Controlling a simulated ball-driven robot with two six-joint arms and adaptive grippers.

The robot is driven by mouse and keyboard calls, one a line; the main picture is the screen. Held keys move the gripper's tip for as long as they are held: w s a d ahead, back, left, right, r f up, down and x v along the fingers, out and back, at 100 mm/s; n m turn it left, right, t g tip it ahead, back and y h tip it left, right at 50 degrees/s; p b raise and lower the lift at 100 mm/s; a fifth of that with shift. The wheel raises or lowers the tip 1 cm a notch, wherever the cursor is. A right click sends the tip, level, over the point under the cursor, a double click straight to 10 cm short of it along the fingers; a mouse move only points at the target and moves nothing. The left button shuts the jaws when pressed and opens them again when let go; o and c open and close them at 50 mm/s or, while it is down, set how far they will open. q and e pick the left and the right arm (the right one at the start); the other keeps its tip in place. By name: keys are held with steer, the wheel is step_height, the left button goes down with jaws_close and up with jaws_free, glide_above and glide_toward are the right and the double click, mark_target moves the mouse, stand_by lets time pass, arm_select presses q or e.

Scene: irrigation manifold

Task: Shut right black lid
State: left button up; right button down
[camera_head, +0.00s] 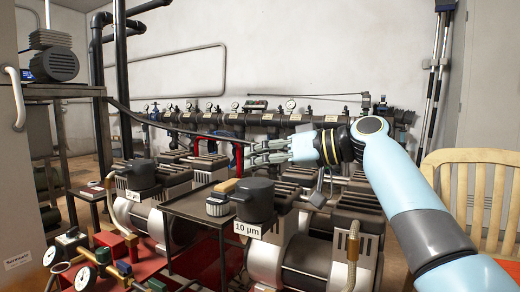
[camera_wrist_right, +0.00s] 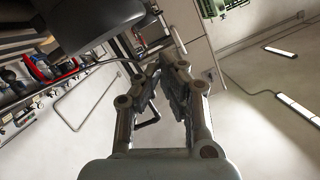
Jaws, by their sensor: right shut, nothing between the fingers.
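The right black canister (camera_head: 256,204) stands at the right end of a dark metal shelf, with a "10 µm" label (camera_head: 248,230) on its front. Its dark lid (camera_head: 254,186) shows on top; I cannot tell whether it is fully closed. A similar left black canister (camera_head: 140,175) stands further left. My right gripper (camera_head: 252,157) is shut and empty, above and behind the right canister in the picture, apart from it. In the right wrist view, the gripper fingers (camera_wrist_right: 168,85) point up the picture, and a dark rounded body (camera_wrist_right: 88,25) fills the upper left. My left gripper is not in view.
A small ribbed light-and-dark object (camera_head: 218,206) and a tan piece (camera_head: 225,186) sit beside the right canister on the shelf (camera_head: 190,204). A long pipe manifold with gauges (camera_head: 270,120) runs behind. Motors (camera_head: 310,255) crowd below. A wooden chair (camera_head: 475,185) stands right.

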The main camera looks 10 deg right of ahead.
mark_target(249, 198)
steer(key=shift+s+a+f+n+t, duration=0.3)
steer(key=shift+s+a+f+n, duration=0.15)
steer(key=shift+s+f+n, duration=0.2)
steer(key=shift+s+a+f+n+h, duration=0.3)
steer(key=shift+f+n+h, duration=0.1)
steer(key=shift+f+n, duration=0.2)
steer(key=shift+s+f+n, duration=0.15)
steer(key=shift+f+n, duration=0.1)
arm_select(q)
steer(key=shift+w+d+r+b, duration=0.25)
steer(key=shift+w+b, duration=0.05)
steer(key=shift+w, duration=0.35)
arm_select(e)
steer(key=shift+s+a+f, duration=0.15)
steer(key=shift+s+f, duration=0.1)
steer(key=shift+f, duration=0.25)
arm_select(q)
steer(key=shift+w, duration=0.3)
arm_select(e)
steer(key=shift+f, duration=0.1)
